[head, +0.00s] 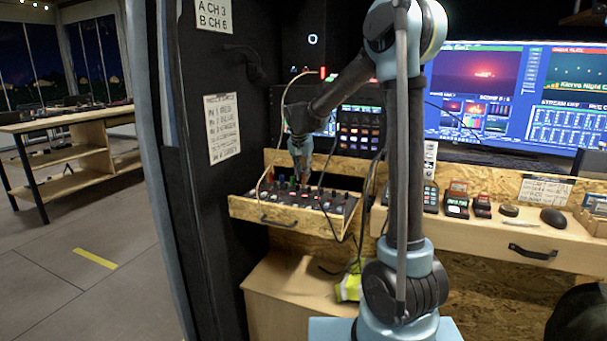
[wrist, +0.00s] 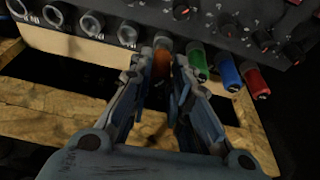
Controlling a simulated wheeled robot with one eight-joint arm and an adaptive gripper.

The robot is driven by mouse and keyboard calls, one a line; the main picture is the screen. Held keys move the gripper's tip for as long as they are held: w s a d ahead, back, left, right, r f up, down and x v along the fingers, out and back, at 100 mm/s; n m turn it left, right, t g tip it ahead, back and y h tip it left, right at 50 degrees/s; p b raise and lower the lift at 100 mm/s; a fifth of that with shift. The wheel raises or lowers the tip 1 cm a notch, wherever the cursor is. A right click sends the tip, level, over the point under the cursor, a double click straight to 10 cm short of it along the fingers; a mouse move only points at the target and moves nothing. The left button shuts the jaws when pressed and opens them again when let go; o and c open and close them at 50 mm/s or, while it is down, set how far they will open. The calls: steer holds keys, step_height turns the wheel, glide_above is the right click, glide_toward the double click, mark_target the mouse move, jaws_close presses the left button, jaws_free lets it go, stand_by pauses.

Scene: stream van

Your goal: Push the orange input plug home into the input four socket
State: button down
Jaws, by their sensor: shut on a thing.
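The orange input plug (wrist: 161,66) sits between my fingers in the wrist view, with its far end at a grey socket ring (wrist: 162,42) in the panel's row. My gripper (wrist: 164,72) is shut on it. I cannot tell how deep the plug sits in the socket. To its right are a green plug (wrist: 198,66), a blue plug (wrist: 228,76) and a red plug (wrist: 255,80) in neighbouring sockets. To its left are several empty sockets (wrist: 92,22). In the head view my gripper (head: 300,176) points down at the dark panel (head: 338,207); the orange plug cannot be made out there.
The panel lies in an open wooden drawer (head: 290,225) with raised edges. Cables (head: 268,172) hang close to my gripper. A dark wall with a handwritten list (head: 222,128) stands left. Monitors (head: 490,90) stand behind, and a counter with small devices (head: 457,207) is on the right.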

steer(key=shift+f, duration=1.05)
steer(key=c, duration=1.4)
jaws_free()
steer(key=v, duration=1.2)
steer(key=shift+f, duration=0.1)
